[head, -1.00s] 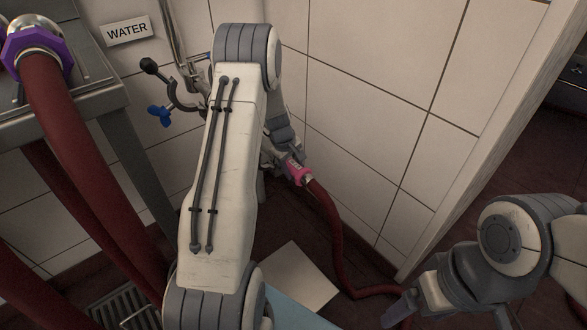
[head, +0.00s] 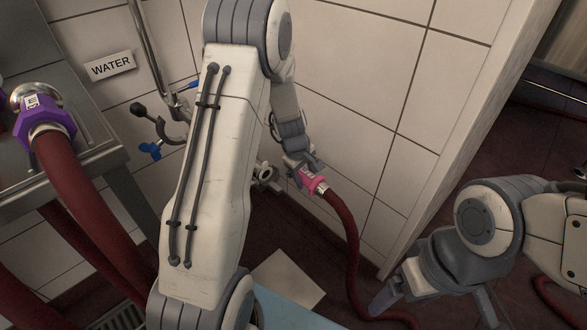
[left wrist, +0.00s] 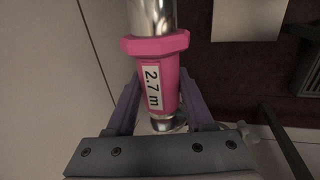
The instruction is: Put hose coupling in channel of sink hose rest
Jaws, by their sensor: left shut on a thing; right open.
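The pink hose coupling (head: 313,183) has a white label and joins a dark red hose. My left gripper (head: 304,170) is shut on it, in the air near the tiled wall. In the left wrist view the coupling (left wrist: 158,78) lies between the two fingers, its label reading "2.7 m", with silver metal at both ends. My right gripper (head: 432,303) is open and empty at the lower right. A steel sink or counter (head: 85,150) stands at the left. I cannot make out a hose rest with a free channel on it.
A purple coupling (head: 45,120) with a thick red hose (head: 85,205) is at the sink edge. A WATER sign (head: 110,66), a pipe and a blue-handled valve (head: 150,150) are on the wall. A pale tile (head: 285,282) lies on the floor. The red hose trails past my right gripper.

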